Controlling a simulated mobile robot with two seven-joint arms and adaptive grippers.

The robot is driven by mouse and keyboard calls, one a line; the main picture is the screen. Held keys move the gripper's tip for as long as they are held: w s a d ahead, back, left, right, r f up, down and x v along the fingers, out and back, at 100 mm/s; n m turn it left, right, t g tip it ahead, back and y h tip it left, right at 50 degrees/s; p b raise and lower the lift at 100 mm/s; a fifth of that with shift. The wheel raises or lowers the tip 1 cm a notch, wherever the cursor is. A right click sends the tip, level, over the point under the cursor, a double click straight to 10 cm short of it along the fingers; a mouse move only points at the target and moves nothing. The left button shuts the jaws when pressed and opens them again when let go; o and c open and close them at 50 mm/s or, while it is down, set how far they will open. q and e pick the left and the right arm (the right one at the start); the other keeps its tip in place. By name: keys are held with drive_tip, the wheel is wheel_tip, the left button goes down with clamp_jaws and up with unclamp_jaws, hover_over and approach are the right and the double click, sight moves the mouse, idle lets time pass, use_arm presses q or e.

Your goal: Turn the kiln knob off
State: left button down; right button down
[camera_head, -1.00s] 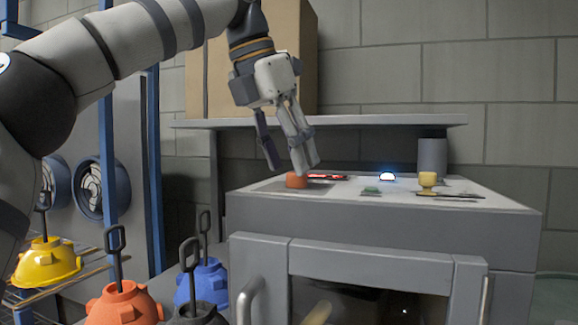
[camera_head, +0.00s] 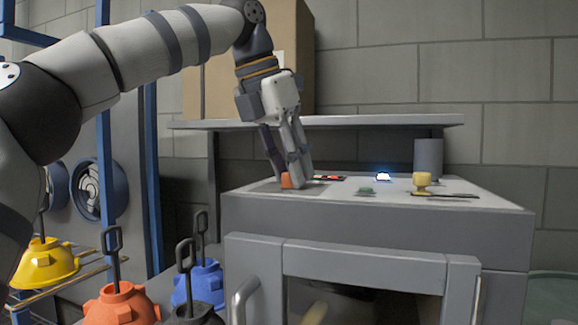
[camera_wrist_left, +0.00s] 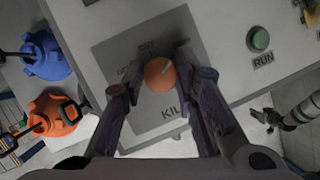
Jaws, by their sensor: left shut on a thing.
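The orange kiln knob (camera_head: 287,181) sits on a grey plate (camera_head: 262,188) on top of the grey kiln (camera_head: 380,225). In the left wrist view the round knob (camera_wrist_left: 160,74) carries a pale pointer line, and part of the plate's lettering, "KIL", shows beside it. My left gripper (camera_head: 292,182) points down at the knob, and its two fingers (camera_wrist_left: 160,88) stand on either side of it, shut on it. The lettering behind the knob is partly hidden. My right gripper is not in the head view.
A green RUN button (camera_wrist_left: 259,38), a lit white lamp (camera_head: 383,177) and a yellow knob (camera_head: 422,180) are on the same top. A shelf (camera_head: 380,122) runs above its back.

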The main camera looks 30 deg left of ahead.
use_arm(q)
drive_tip(key=n+y, duration=0.1)
drive_tip(key=n, duration=0.3)
drive_tip(key=shift+d+n+y, duration=0.2)
drive_tip(key=shift+n+y, duration=0.1)
drive_tip(key=shift+y, duration=0.1)
drive_tip(key=n+y, duration=0.1)
drive_tip(key=n, duration=0.3)
drive_tip(key=shift+d+f+n+y, duration=0.1)
drive_tip(key=shift+n+y, duration=0.2)
drive_tip(key=shift+y, duration=0.1)
drive_tip(key=n, duration=0.2)
drive_tip(key=n+g+y, duration=0.1)
drive_tip(key=n, duration=0.1)
drive_tip(key=shift+g, duration=0.3)
drive_tip(key=shift+w+d+n+g+y, duration=0.1)
drive_tip(key=shift+n+g+y, duration=0.2)
drive_tip(key=shift+n, duration=0.75)
drive_tip(key=shift+d+n+g+y, duration=0.1)
drive_tip(key=shift+n+g+y, duration=0.15)
drive_tip(key=shift+n, duration=0.8)
drive_tip(key=shift+a, duration=0.1)
drive_tip(key=c, duration=1.3)
unclamp_jaws()
drive_tip(key=shift+g, duration=0.25)
